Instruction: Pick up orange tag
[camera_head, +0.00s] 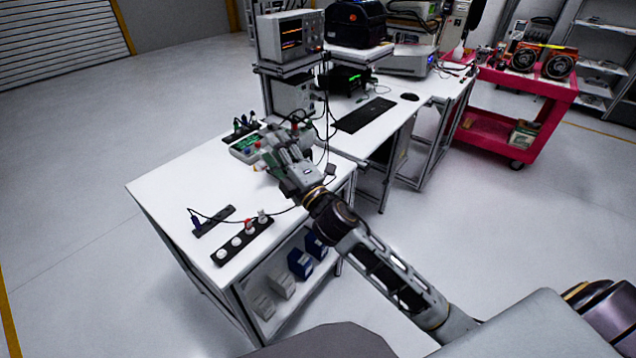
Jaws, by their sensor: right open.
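My right gripper (274,148) is open, reaching in from the lower right over the back right of the white table. It is over or beside a green and grey device (244,148), and its fingers and wrist hide part of that area. My left gripper is not in view.
A black strip with round sockets (229,244) and a smaller black strip (214,221) lie on the front of the white table (165,190). A cable runs toward the gripper. The table's left side is clear. A bench with a keyboard (364,115) stands behind, a red cart (500,130) at right.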

